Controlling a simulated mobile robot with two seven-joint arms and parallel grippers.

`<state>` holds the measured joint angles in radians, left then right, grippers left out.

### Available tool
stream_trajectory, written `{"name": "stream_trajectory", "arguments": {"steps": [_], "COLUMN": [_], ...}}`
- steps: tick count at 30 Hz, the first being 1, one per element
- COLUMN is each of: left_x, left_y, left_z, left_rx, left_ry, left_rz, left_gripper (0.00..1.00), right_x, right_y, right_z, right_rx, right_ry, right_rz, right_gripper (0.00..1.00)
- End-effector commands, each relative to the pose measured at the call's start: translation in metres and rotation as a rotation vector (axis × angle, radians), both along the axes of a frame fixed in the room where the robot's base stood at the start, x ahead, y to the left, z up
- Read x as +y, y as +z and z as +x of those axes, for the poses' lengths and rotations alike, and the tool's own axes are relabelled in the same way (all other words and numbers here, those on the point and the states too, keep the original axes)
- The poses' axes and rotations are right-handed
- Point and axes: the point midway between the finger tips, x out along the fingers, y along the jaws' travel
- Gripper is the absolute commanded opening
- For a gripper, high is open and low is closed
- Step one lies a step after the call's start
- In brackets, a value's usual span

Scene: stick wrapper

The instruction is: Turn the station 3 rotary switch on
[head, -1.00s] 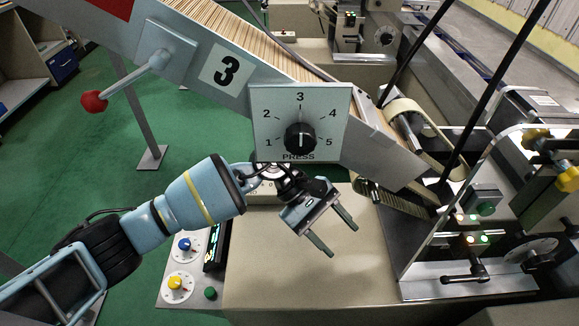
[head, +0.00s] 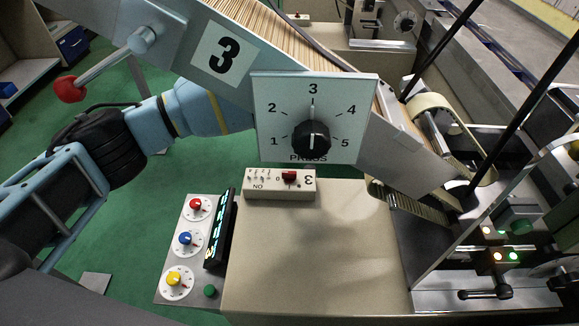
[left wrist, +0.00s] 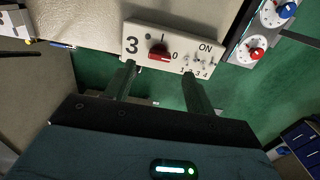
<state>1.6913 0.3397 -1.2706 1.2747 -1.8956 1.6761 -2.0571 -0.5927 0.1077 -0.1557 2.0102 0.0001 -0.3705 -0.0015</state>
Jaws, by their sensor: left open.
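The station 3 switch box (head: 255,188) is a cream block on the beige cabinet below the PRESS dial. Its red rotary switch (head: 290,175) lies crosswise, level with the 0 mark. In the left wrist view the box (left wrist: 183,47) shows a 3, an I mark, ON and small toggles, and the red switch (left wrist: 159,57) lies along the line toward 0. My left gripper (left wrist: 160,82) is open and empty, its fingers just short of the box, one on each side of the red switch. In the head view it is hidden behind the dial plate. My right gripper is not in view.
The PRESS dial plate (head: 330,100) and sloping stick chute (head: 225,50) overhang the switch. A red-ended lever (head: 70,88) is at left. A panel with red, blue and yellow knobs (head: 185,250) stands left of the cabinet (head: 310,260), whose top is clear.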

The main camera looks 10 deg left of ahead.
Motion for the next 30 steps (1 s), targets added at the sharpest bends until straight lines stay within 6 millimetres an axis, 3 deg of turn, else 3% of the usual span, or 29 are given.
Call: {"name": "stream_trajectory", "arguments": {"steps": [9, 22, 30], "left_x": [0.0, 0.0, 0.0], "left_y": [-0.045, -0.055, -0.055], "left_z": [0.0, 0.0, 0.0], "left_rx": [0.002, 0.0, 0.0], "left_ry": [0.001, 0.0, 0.0], "left_rz": [-0.001, -0.002, -0.002], "left_gripper": [0.55, 0.55, 0.2], "right_x": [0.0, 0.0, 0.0], "right_y": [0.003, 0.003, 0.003], "right_z": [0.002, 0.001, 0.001], "right_rx": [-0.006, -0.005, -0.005], "right_ry": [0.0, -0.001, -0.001], "right_rz": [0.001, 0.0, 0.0], "right_gripper": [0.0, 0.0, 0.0]}}
